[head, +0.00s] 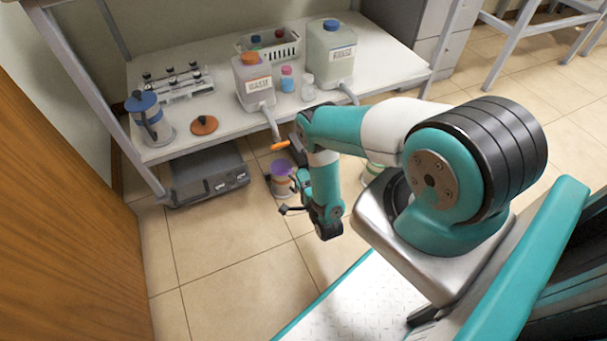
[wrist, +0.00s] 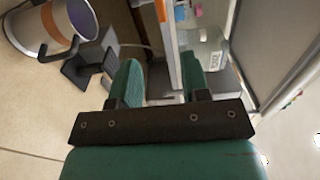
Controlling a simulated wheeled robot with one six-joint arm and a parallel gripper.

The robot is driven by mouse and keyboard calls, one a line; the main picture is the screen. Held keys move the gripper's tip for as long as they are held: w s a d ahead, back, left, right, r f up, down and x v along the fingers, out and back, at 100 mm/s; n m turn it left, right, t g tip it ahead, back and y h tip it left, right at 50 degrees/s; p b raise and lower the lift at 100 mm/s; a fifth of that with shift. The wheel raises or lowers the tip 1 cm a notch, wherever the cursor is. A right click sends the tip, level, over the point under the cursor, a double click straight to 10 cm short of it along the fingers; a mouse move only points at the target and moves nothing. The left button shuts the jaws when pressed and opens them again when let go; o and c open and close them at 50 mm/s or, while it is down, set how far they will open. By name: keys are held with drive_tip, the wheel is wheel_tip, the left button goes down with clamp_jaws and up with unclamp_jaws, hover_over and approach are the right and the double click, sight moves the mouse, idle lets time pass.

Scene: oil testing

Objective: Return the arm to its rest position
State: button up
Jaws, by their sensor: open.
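My arm reaches left from its base and bends down in front of the white bench (head: 225,116) in the head view. My gripper (wrist: 160,78) shows in the wrist view with its two green fingers apart and no object held between them. In the head view the fingers are not clear beside my dark wrist parts. A cup with a purple inside (head: 281,170) appears just left of my wrist. In the wrist view a similar cup (wrist: 45,27), with an orange band, is at the upper left, apart from the fingers.
The bench holds a white jug (head: 253,82), a grey-green canister (head: 331,55), a white basket (head: 285,48), small bottles, a blue-lidded jar (head: 148,118) and an orange-brown lid (head: 204,125). A grey device (head: 209,177) sits below. A wooden panel (head: 65,190) stands left; tiled floor is clear in front.

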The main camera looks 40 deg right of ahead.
drive_tip(key=shift+s+a, duration=0.15)
drive_tip(key=shift+s, duration=0.25)
